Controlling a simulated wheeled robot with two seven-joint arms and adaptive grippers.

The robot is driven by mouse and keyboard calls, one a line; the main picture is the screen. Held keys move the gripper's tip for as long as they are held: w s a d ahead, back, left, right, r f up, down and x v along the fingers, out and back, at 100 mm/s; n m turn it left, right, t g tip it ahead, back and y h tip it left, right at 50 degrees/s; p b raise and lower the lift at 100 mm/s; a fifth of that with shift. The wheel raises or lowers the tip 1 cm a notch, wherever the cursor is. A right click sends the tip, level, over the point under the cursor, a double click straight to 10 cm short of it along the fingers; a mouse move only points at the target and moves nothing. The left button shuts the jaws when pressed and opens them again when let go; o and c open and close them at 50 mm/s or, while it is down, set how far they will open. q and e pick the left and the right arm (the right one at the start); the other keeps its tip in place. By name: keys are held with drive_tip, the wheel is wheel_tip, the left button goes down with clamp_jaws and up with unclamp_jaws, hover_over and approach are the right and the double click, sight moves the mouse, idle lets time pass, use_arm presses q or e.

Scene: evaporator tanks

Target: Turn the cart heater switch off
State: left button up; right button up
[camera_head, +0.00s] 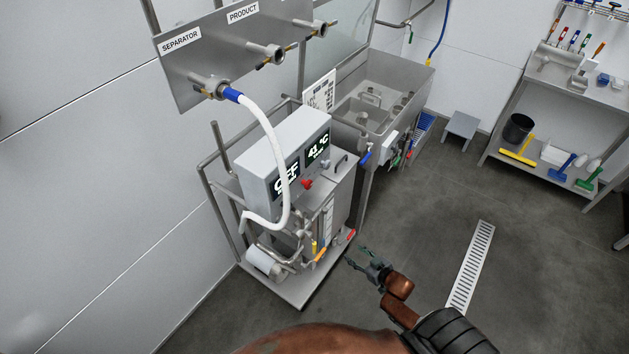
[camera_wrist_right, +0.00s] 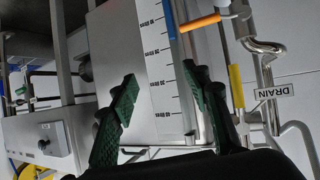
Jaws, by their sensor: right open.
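The cart (camera_head: 315,277) stands by the left wall with a grey control box (camera_head: 262,150) on top. Its front has two lit displays; the left display (camera_head: 286,178) seems to read OFF, partly behind the white hose, and the right display (camera_head: 317,149) reads about 43 °C. A red knob (camera_head: 307,184) sits below them; I cannot tell whether it is the heater switch. My right gripper (camera_head: 358,257) is open and empty, low and right of the cart. In the wrist view its green-padded fingers (camera_wrist_right: 162,95) stand apart before the cart's level scale (camera_wrist_right: 158,70). My left gripper is not in view.
The white hose (camera_head: 272,130) arches over the control box. A steel sink (camera_head: 375,105) stands behind the cart. A grey box with a black knob (camera_wrist_right: 42,145) shows in the wrist view. Orange (camera_wrist_right: 200,23) and yellow (camera_wrist_right: 236,86) handles are near the fingers.

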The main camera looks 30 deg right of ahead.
drive_tip(key=w+a+r+n+t+y+p, duration=0.15)
drive_tip(key=w+r, duration=0.25)
drive_tip(key=r, duration=0.5)
drive_tip(key=w+a+r+t+y+p, duration=0.1)
drive_tip(key=w+r+t, duration=0.15)
drive_tip(key=r, duration=0.75)
drive_tip(key=n+y+p, duration=0.2)
drive_tip(key=y, duration=0.2)
approach(310, 186)
drive_tip(key=w, duration=0.1)
drive_tip(key=x, duration=0.7)
drive_tip(key=shift+w+a, duration=0.1)
drive_tip(key=shift+a, duration=0.05)
drive_tip(key=shift+w+a+f, duration=0.1)
drive_tip(key=shift+w+a, duration=0.1)
drive_tip(key=shift+w, duration=0.15)
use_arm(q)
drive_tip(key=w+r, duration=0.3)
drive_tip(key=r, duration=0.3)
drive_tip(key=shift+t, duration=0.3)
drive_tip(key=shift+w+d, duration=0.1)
use_arm(e)
drive_tip(key=c, duration=1.2)
